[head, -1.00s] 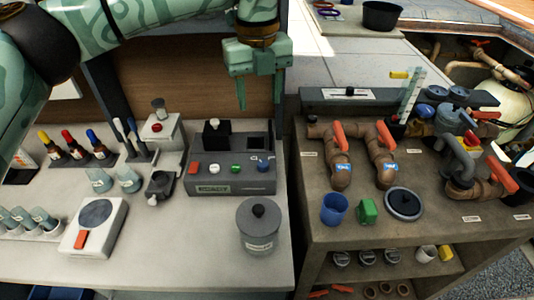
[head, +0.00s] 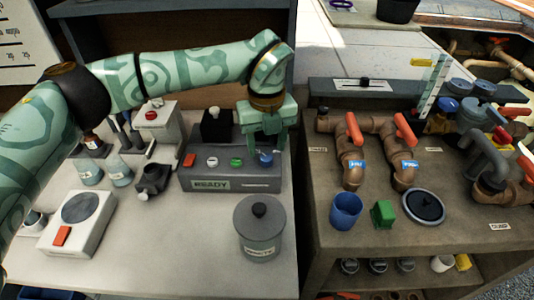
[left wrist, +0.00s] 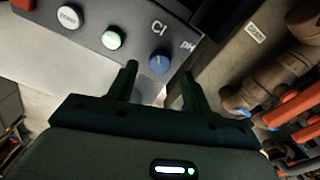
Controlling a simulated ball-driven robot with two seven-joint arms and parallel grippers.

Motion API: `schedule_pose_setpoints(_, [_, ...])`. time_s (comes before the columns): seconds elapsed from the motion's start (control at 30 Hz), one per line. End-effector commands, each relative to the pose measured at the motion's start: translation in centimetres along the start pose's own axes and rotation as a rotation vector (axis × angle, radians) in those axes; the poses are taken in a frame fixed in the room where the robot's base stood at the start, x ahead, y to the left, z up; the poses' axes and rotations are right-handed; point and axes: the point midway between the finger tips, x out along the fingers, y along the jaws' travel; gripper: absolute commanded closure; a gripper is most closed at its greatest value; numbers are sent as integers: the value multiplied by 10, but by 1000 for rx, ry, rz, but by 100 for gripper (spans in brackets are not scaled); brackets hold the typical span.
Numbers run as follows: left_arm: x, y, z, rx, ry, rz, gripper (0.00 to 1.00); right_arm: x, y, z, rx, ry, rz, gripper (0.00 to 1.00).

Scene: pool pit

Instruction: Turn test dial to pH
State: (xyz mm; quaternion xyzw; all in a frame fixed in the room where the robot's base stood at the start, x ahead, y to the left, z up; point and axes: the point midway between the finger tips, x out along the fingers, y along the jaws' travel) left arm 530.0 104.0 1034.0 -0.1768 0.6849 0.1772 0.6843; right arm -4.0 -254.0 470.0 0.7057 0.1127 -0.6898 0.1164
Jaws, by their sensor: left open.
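The test dial is a blue knob (head: 265,158) at the right end of the grey tester's (head: 205,184) front panel, whose label reads READY. In the left wrist view the dial (left wrist: 160,64) sits below the printed marks Cl and pH. Its pointer is too small to read for certain. My left gripper (head: 267,146) is open and hangs at the dial, fingers pointing at it. In the left wrist view its two fingers (left wrist: 158,84) are spread, with the dial just beyond and between their tips; I see no grip on it. My right gripper is out of view.
Red, white and green buttons (head: 236,162) line the panel left of the dial. A lidded grey canister (head: 260,232) stands in front of the tester. A white scale (head: 77,220) is at left. The pipe bench (head: 380,245) is at right, across a gap.

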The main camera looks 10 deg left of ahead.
Motion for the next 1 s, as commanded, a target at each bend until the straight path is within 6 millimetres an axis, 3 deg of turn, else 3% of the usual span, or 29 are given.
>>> schedule_pose_setpoints(0.2, [27,0,0,1,1,0,50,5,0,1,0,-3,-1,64])
schedule_pose_setpoints(0.53, [30,0,0,1,-1,-1,50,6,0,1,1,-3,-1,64])
schedule_pose_setpoints(0.57, [30,0,0,1,-1,-1,56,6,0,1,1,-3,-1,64])
schedule_pose_setpoints(0.7, [30,0,0,1,-1,-1,94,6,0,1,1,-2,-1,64])
schedule_pose_setpoints(1.0, [29,0,0,19,-1,-1,94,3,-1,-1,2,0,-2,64])
